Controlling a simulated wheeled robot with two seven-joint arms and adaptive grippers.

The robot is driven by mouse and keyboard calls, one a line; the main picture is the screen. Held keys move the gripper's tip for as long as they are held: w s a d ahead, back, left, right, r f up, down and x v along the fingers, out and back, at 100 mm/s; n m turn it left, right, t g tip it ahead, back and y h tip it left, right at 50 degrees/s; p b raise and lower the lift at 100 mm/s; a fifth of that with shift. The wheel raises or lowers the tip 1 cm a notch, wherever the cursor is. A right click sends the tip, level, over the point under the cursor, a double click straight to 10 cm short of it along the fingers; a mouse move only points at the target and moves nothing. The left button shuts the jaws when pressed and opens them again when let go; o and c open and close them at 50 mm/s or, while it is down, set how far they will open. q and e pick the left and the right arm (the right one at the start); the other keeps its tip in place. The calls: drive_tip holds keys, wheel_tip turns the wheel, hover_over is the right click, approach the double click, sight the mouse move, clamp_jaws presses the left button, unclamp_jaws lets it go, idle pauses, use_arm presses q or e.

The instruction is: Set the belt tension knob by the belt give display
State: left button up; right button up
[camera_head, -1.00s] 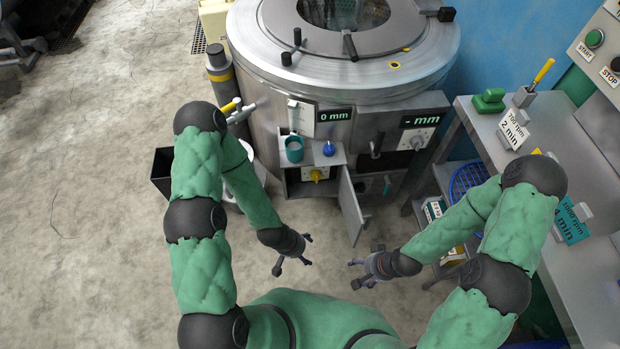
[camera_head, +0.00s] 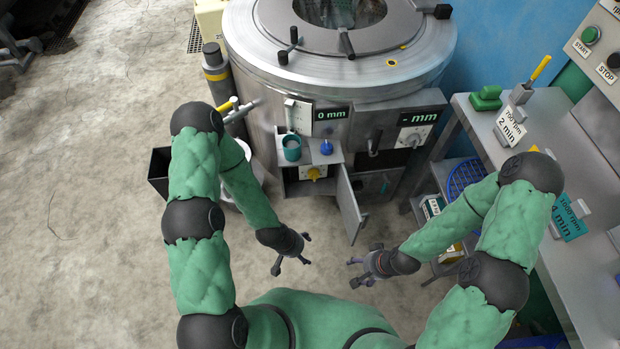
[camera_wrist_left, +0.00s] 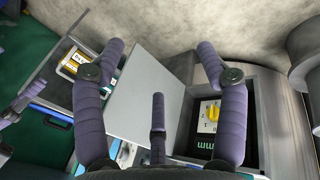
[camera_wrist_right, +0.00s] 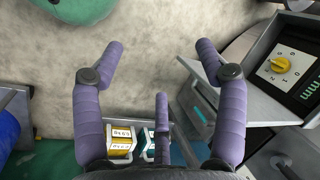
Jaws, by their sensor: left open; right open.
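A yellow knob (camera_head: 315,173) on a white plate sits in the low cabinet of the drum machine, behind an open door (camera_head: 350,205). The knob also shows in the left wrist view (camera_wrist_left: 212,112) and, with a numbered dial, in the right wrist view (camera_wrist_right: 281,65). A dark display with green "mm" beside it is partly visible (camera_wrist_right: 306,90). A display (camera_head: 332,114) above reads "0 mm"; another (camera_head: 418,118) reads "- mm", over a second dial plate (camera_head: 414,138). My left gripper (camera_head: 292,263) and right gripper (camera_head: 362,270) are open and empty, in front of the machine.
A tray with a teal cup (camera_head: 291,148) and a blue-topped item (camera_head: 326,147) juts out above the cabinet. The open door stands out between machine and grippers. A grey bench (camera_head: 480,122) is at right.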

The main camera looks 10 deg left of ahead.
idle(0.4)
wheel_tip(320, 180, up, 8)
drive_tip(key=s+p, duration=0.1)
drive_tip(key=p, duration=0.6)
drive_tip(key=shift+s, duration=0.3)
drive_tip(key=shift+s+r+p, duration=0.15)
drive_tip(key=shift+r+p, duration=0.15)
drive_tip(key=shift+r, duration=0.05)
use_arm(q)
drive_tip(key=s+r+g, duration=0.1)
drive_tip(key=s+r, duration=0.3)
drive_tip(key=r, duration=0.6)
drive_tip(key=shift+s+d+r, duration=0.25)
drive_tip(key=shift+d+r, duration=0.05)
drive_tip(key=shift+d, duration=0.15)
use_arm(e)
drive_tip(key=shift+f, duration=0.1)
use_arm(q)
drive_tip(key=shift+a, duration=0.1)
use_arm(e)
drive_tip(key=shift+a, duration=0.15)
